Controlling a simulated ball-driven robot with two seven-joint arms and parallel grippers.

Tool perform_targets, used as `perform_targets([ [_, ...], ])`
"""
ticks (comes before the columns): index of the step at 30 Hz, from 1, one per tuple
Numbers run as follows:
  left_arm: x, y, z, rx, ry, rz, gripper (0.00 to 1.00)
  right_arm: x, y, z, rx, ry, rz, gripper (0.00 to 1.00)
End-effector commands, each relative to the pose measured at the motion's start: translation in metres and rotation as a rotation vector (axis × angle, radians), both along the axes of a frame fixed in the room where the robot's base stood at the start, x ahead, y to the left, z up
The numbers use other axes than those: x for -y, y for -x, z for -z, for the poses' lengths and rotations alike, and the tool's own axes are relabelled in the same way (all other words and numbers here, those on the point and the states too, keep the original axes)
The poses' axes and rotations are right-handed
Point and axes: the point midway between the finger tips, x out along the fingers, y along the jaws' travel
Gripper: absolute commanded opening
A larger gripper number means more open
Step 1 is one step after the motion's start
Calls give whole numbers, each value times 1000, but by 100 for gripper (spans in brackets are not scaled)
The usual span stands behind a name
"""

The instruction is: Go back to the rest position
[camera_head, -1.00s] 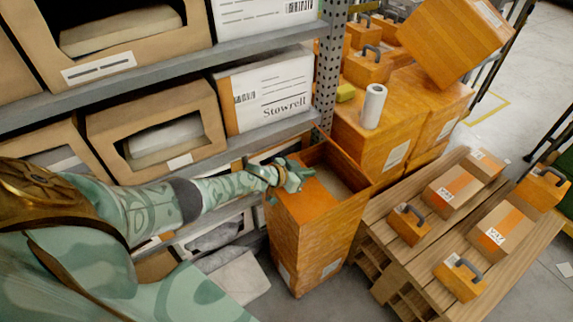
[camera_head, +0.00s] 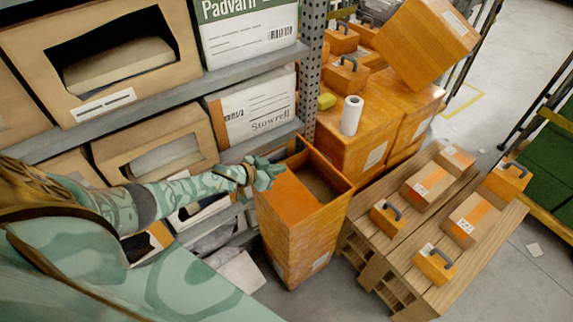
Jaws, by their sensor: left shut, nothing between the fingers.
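My left gripper (camera_head: 268,172) is at the end of my green patterned left arm, which comes in from the left. It is shut and empty, at the left rim of a tall open orange box (camera_head: 300,235). I cannot tell whether it touches the rim. The box stands upright on the floor, and its inside shows partly, with a brownish bottom or content. My right gripper is not in view.
A metal rack (camera_head: 312,85) with cardboard boxes stands on the left, close behind my arm. A wooden pallet (camera_head: 398,240) with several small orange cases and cartons stands to the right. Orange boxes (camera_head: 365,140) are stacked behind, with a white roll (camera_head: 351,115) on top. Grey floor (camera_head: 500,290) is free at the lower right.

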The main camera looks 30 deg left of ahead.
Motion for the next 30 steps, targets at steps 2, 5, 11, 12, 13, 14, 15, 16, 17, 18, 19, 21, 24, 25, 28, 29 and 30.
perform_targets([
  [2, -2, 5, -6, 0, 0, 0, 0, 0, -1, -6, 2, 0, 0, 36],
  [5, -3, 8, -8, -1, 0, 0, 0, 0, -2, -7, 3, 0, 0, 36],
  [11, -3, 8, -6, 4, -16, 7, 0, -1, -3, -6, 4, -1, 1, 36],
  [12, -4, 8, -6, 13, -48, 15, 0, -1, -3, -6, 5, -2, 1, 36],
  [13, -7, 8, -5, 22, -90, 22, 0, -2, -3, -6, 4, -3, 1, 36],
  [14, -12, 7, -2, 30, -147, 25, 0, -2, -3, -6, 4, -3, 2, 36],
  [15, -27, 7, 3, 35, -245, 11, 0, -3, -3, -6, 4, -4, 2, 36],
  [16, -37, 7, 9, 32, -322, -9, 0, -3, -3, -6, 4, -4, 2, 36],
  [17, -43, 17, 30, 1, -397, -33, 0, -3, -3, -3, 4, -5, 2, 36],
  [18, -45, 37, 62, -58, -464, -53, 0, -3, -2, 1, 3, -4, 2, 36],
  [19, -45, 55, 84, -106, -497, -61, 0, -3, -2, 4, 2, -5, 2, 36],
  [21, -40, 99, 132, -220, -548, -72, 0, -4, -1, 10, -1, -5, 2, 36],
  [24, -25, 169, 191, -385, -580, -67, 0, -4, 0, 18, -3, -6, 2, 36],
  [25, -19, 192, 207, -435, -581, -64, 0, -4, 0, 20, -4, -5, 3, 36],
  [28, 6, 269, 252, -595, -562, -54, 0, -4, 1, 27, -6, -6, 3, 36],
  [29, 14, 293, 264, -641, -552, -51, 0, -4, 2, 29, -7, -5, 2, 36],
  [30, 26, 324, 277, -700, -531, -52, 0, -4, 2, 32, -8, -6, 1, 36],
])
